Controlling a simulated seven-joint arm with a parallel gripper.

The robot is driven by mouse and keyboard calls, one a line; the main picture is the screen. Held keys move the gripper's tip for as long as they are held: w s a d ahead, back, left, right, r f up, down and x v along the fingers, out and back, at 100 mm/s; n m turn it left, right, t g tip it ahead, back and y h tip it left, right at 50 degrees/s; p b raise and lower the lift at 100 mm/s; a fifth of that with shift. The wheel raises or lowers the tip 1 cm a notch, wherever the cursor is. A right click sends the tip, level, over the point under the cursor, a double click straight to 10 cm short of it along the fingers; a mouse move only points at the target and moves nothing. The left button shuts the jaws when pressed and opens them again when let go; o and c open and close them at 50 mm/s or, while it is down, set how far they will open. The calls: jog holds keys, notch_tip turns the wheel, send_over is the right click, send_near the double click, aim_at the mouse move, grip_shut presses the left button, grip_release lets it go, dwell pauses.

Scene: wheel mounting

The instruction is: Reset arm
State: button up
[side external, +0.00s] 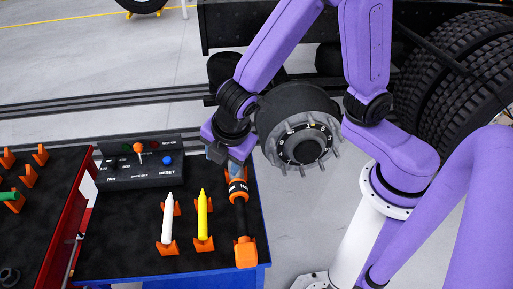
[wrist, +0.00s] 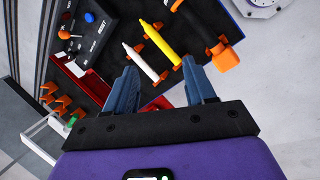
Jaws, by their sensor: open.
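My gripper (side external: 217,154) is at the back right of the blue cart's black top (side external: 140,235), close to the far end of a black and orange power tool (side external: 239,215). I cannot tell from the side whether it touches the tool. In the wrist view its two blue-grey fingers (wrist: 162,80) are spread wide with nothing between them. The power tool (wrist: 206,30) lies beyond the right finger in that view. A white marker (side external: 168,217) and a yellow marker (side external: 203,216) lie in orange holders left of the tool.
A black control box (side external: 140,170) with an orange-topped lever and a blue RESET button stands at the cart's back left. A wheel hub (side external: 300,130) with studs is right of my gripper. Large tyres (side external: 455,75) stand at right. A red-sided cart (side external: 45,200) is at left.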

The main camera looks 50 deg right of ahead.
jog(key=s+d+r+m+g+y, duration=0.1)
jog(key=s+d+r+m, duration=0.1)
jog(key=s+d, duration=0.5)
jog(key=s+d+r+m+g, duration=0.2)
jog(key=s+d+r+m, duration=0.1)
jog(key=s+d+m, duration=0.2)
jog(key=s+d, duration=0.2)
jog(key=s, duration=0.2)
jog(key=shift+s+r+g+y, duration=0.2)
jog(key=shift+g+y, duration=0.1)
jog(key=shift+y, duration=0.1)
